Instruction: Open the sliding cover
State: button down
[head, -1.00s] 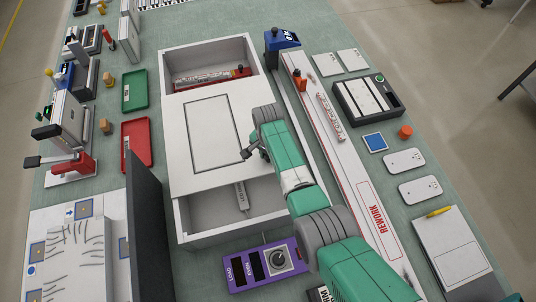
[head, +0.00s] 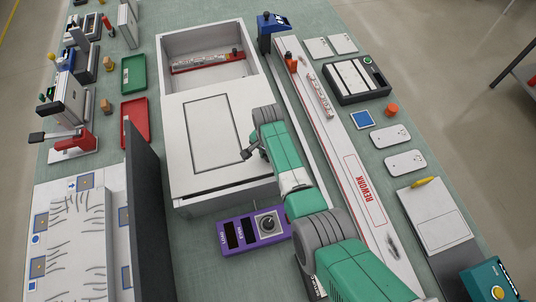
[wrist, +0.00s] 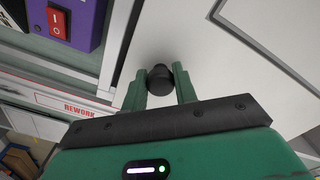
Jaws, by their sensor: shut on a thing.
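The sliding cover (head: 212,135) is a white panel with a thin dark rectangle outline, lying on a long white box (head: 163,62). It covers the near part of the box, leaving a thin dark gap at the near end. The far compartment is open and holds a red-and-white bar (head: 205,62). In the wrist view my gripper (wrist: 159,74) has its two green fingers shut on a round black knob (wrist: 160,82) on the white panel (wrist: 215,60).
A purple control box (head: 235,237) with a joystick stands close to the box's near end. A dark upright panel (head: 148,200) stands to the left. A white REWORK rail (head: 350,165) runs along the right. Green (head: 133,75) and red (head: 134,118) trays lie left.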

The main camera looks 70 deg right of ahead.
jog(key=c, duration=1.1)
grip_release()
notch_tip(320, 180, up, 8)
jog(key=shift+f, duration=0.1)
